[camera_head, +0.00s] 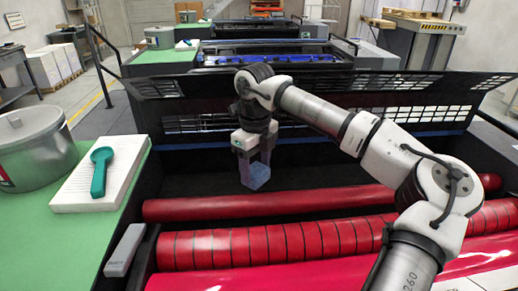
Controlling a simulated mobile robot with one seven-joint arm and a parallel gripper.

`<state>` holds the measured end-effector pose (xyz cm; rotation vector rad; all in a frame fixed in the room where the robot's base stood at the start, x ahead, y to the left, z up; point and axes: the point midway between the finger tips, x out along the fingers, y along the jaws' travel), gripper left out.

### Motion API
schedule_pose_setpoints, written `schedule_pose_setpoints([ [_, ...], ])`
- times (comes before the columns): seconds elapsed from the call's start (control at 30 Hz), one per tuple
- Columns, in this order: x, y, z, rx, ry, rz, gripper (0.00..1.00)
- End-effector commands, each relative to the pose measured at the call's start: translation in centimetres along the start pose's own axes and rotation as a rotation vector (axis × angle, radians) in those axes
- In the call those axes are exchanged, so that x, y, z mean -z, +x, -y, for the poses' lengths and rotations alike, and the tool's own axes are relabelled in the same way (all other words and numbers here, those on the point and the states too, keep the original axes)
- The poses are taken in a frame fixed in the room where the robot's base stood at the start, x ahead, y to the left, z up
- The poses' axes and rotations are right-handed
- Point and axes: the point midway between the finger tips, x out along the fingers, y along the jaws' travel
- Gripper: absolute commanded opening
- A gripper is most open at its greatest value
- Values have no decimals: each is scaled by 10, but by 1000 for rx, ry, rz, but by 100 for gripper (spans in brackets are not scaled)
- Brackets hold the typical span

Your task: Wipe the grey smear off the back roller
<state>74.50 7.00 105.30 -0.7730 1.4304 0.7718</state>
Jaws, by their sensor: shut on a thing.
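My gripper (254,160) is shut on a blue pad (256,177), which looks like a folded cloth or sponge. It holds the pad upright, just behind and above the back roller, left of its middle; I cannot tell whether they touch. The back roller (220,207) is smooth and dark red and is the farthest of the red rollers. My arm covers part of its right side, and its right end (490,182) shows beyond the arm. I cannot make out a grey smear on the part that shows.
A banded red roller (230,246) and a brighter red roller (260,280) lie in front. A grey block (124,250) rests on the left frame. A metal tin (33,150) and a teal tool (100,172) on white sheets (75,195) stand on the green top.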

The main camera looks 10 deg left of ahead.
Motion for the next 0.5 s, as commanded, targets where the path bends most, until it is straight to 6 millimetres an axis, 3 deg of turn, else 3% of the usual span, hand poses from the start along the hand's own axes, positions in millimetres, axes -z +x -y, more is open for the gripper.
schedule_pose_setpoints([
  [0.23,-5,-25,-6,1,-3,1,37],
  [0.5,-6,-28,-8,0,-5,1,37],
])
